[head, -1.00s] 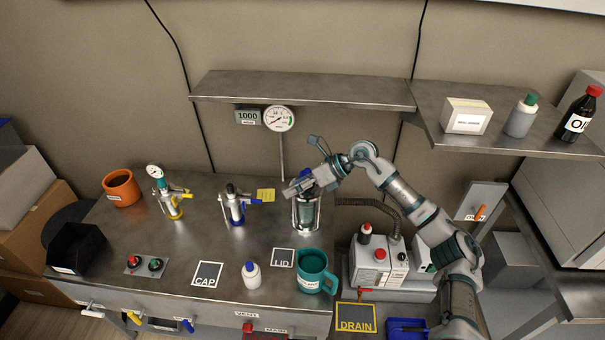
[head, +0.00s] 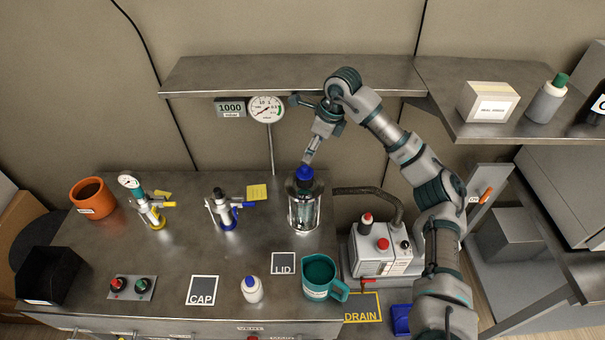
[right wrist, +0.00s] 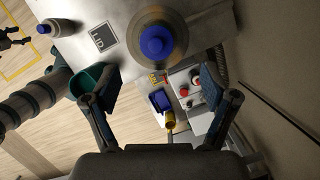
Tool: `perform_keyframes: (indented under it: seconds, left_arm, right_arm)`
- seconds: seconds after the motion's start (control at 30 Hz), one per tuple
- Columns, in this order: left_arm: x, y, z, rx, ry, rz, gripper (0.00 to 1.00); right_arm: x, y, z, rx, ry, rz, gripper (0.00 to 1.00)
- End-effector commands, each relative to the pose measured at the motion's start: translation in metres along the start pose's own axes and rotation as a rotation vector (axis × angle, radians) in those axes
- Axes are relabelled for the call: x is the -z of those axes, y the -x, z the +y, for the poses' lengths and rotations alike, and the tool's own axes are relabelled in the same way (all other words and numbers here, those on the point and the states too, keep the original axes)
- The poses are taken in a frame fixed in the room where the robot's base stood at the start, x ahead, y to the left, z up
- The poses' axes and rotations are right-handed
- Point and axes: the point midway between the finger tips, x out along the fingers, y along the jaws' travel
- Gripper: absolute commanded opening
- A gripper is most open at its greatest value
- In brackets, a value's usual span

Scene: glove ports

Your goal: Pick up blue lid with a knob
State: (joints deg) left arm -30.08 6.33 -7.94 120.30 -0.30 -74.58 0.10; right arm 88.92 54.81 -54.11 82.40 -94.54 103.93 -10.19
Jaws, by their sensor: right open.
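The blue lid with a knob (head: 304,174) sits on top of a clear glass vessel (head: 303,208) in a metal frame at the back right of the bench. In the right wrist view the lid (right wrist: 157,42) shows from above, just beyond the fingertips and between their lines. My right gripper (head: 309,160) is above the lid, pointing down. Its two fingers (right wrist: 158,78) are spread wide with nothing between them. In the head view the fingertips look close to the knob; I cannot tell if they touch. My left gripper is not seen.
A shelf (head: 290,75) with a gauge (head: 266,109) below it is behind the vessel. A pump (head: 380,250) with a hose stands to the right. A teal mug (head: 319,278) and the LID mark (head: 283,263) are in front. A blue-handled valve (head: 224,212) is to the left.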

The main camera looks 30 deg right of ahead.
Motion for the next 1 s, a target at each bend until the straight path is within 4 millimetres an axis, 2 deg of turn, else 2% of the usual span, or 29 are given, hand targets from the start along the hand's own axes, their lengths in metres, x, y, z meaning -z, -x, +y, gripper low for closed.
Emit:
perform_keyframes:
  seconds: [0.03,0.1,0.37,0.63,0.93,0.97,1.0]
  left_arm:
    - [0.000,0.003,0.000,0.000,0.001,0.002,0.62]
    - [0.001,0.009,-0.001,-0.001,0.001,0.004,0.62]
    - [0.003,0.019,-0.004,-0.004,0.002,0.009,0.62]
    - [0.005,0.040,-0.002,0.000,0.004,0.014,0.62]
    - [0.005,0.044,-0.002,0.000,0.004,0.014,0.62]
    - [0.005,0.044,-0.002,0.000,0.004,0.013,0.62]
    - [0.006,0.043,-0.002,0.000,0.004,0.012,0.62]
  right_arm:
    - [0.001,-0.013,0.001,-0.001,-0.001,0.003,0.85]
    - [0.000,-0.024,0.002,0.001,-0.001,0.004,0.85]
    - [-0.003,-0.045,0.006,0.005,0.001,0.003,0.85]
    - [0.003,-0.085,0.006,0.001,0.000,0.002,0.85]
    - [0.002,-0.089,0.005,0.002,0.001,-0.002,0.85]
    - [0.002,-0.089,0.005,0.002,0.001,-0.002,0.80]
    - [0.002,-0.089,0.005,0.002,0.001,-0.002,0.70]
